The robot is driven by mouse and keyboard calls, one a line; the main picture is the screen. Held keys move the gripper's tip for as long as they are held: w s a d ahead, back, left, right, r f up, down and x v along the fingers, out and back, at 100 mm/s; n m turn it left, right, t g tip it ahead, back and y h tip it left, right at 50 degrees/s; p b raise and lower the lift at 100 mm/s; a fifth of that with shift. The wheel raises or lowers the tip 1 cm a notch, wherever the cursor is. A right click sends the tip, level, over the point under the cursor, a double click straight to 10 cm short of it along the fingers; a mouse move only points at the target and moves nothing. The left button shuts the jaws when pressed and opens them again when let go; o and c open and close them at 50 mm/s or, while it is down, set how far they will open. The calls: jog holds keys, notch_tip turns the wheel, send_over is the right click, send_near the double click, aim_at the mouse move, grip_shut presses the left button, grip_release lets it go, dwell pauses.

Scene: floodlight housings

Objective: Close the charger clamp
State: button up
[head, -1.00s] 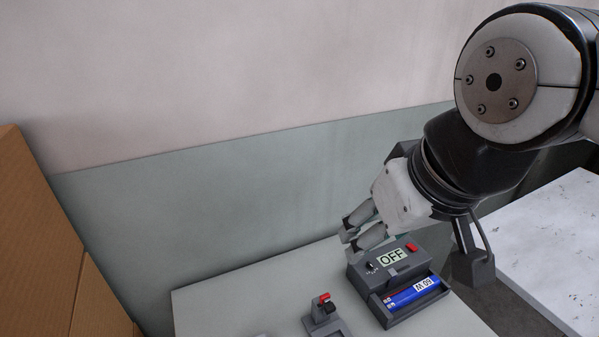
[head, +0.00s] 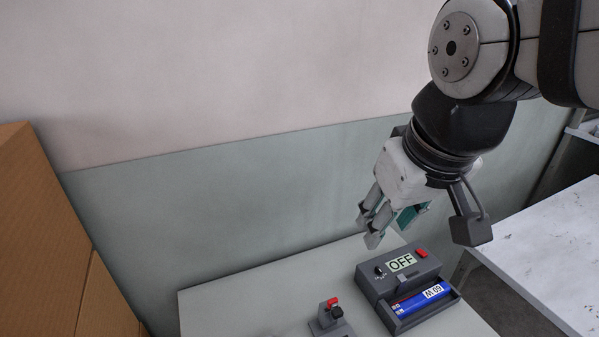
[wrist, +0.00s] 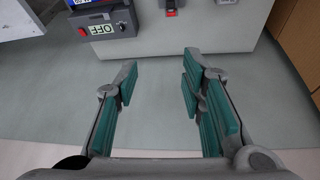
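The grey charger (head: 374,285) stands on the light table, with an "OFF" display, a red button, a small black knob and a blue battery (head: 425,300) lying in its front tray. A small grey tab near the tray's back edge may be the clamp (head: 404,277); I cannot tell its position. My gripper (head: 372,222) is open and empty, above and behind the charger, touching nothing. In the wrist view my gripper (wrist: 162,70) has its teal-padded fingers wide apart, and the charger (wrist: 121,24) is at the top left, beyond the fingertips.
A small grey fixture (head: 324,322) with red and black parts stands left of the charger. A cardboard box (head: 45,230) is at the left. The wall rises behind the table (head: 235,295). A white-topped surface (head: 555,240) is at the right, across a gap.

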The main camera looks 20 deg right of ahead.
jog(key=w+d+f+g+b, duration=0.1)
jog(key=w+d+f+g, duration=0.25)
jog(key=w, duration=0.35)
jog(key=n+g+b, duration=0.1)
jog(key=g+b, duration=0.3)
jog(key=g, duration=0.1)
send_over(400, 276)
jog(key=w, duration=0.6)
notch_tip(400, 276, down, 17)
jog(key=x, duration=0.4)
jog(key=p+x, duration=0.1)
jog(key=x, duration=0.8)
jog(key=shift+s+a+f+p, duration=0.1)
jog(key=shift+a+f+p, duration=0.1)
jog(key=shift+a+p, duration=0.2)
grip_shut()
